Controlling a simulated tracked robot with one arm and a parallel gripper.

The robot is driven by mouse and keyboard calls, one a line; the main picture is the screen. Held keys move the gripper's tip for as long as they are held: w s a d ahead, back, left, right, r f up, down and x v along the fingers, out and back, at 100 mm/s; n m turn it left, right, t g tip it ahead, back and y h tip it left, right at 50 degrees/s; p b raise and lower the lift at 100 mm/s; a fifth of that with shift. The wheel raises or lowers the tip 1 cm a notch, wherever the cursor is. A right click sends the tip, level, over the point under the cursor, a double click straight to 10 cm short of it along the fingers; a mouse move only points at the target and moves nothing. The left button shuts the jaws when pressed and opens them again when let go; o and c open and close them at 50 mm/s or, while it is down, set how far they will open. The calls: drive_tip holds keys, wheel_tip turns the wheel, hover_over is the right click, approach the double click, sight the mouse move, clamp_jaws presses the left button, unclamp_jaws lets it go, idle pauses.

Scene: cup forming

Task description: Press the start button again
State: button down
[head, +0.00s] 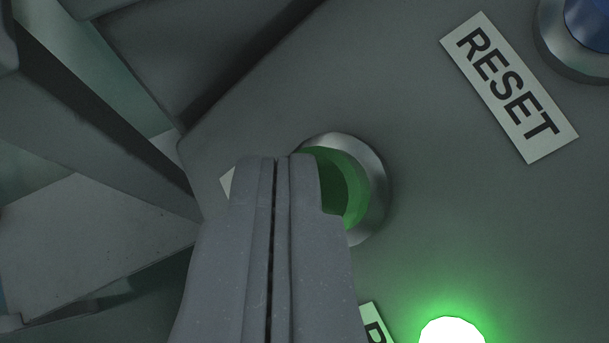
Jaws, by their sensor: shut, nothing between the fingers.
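The green start button (354,187) sits in a round metal ring (375,190) on a grey control panel. My gripper (278,160) comes up from the bottom of the picture with its two fingers shut together and nothing between them. Its fingertips overlap the left part of the green button in the head view and hide that part. I cannot tell whether the fingertips touch the button. A white label (227,182) beside the button is mostly hidden behind the fingers.
A blue button (588,22) in a metal ring is at the top right, beside a white RESET label (510,87). A green lamp (452,331) glows at the bottom, near another partly hidden label (376,325). Grey machine parts lie left of the panel edge.

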drive_tip(key=shift+s+a+r, duration=0.3)
drive_tip(key=shift+a+r, duration=0.15)
drive_tip(key=shift+r, duration=0.3)
drive_tip(key=r, duration=0.1)
drive_tip(key=s+a+r, duration=0.1)
drive_tip(key=a+r, duration=0.1)
drive_tip(key=r, duration=0.1)
drive_tip(key=shift+s+a+b, duration=0.2)
drive_tip(key=shift+s+b, duration=0.1)
drive_tip(key=shift+b, duration=0.05)
idle(0.3)
idle(0.4)
